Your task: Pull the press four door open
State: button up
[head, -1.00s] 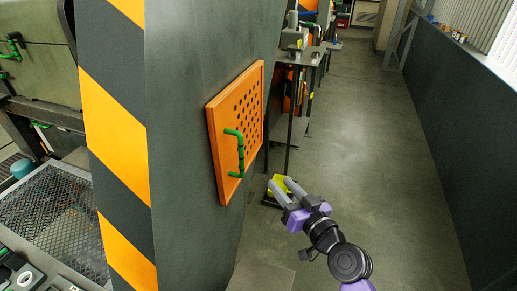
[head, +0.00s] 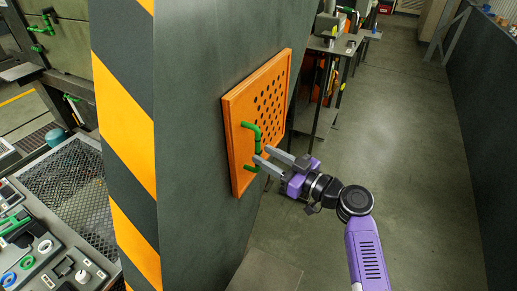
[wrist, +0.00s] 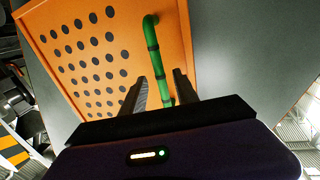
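The press door is an orange panel (head: 270,102) with dark round holes, set in the side of the dark grey press; it looks shut. A green bar handle (head: 257,134) stands out from its near side. In the wrist view the orange door (wrist: 90,45) fills the upper left and the green handle (wrist: 154,60) runs down between my finger tips. My gripper (head: 274,157) is open, its two grey fingers pointing at the handle's lower part. In the wrist view the fingers (wrist: 160,90) lie either side of the handle; whether they touch it I cannot tell.
A black and orange striped press edge (head: 125,130) is left of the door. A control panel (head: 45,250) and a mesh guard (head: 75,190) are at lower left. A metal stand (head: 325,85) is beyond the door. The grey floor (head: 400,150) on the right is clear.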

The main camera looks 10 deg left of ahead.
aim_at(259, 153)
jog(key=shift+x, duration=1.7)
grip_shut()
